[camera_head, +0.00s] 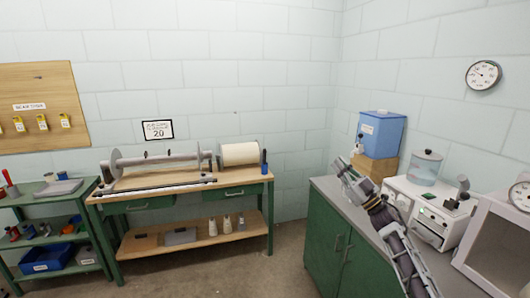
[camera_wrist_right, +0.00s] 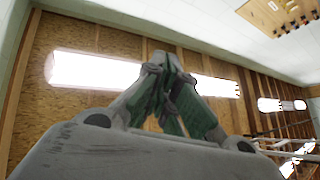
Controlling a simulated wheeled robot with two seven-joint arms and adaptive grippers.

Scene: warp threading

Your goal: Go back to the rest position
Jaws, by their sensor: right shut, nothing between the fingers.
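My right arm comes in from the lower right in the head view, and my right gripper (camera_head: 339,164) points up and away over the grey counter. In the right wrist view my right gripper (camera_wrist_right: 172,62) has its fingers together with nothing between them, and it points up toward the ceiling. It is clear of the things around it. My left gripper is not in the head view.
A green cabinet (camera_head: 325,232) with a grey top stands under my right arm. A workbench (camera_head: 150,190) with a roller stands at the back left. Bare floor lies in front of it.

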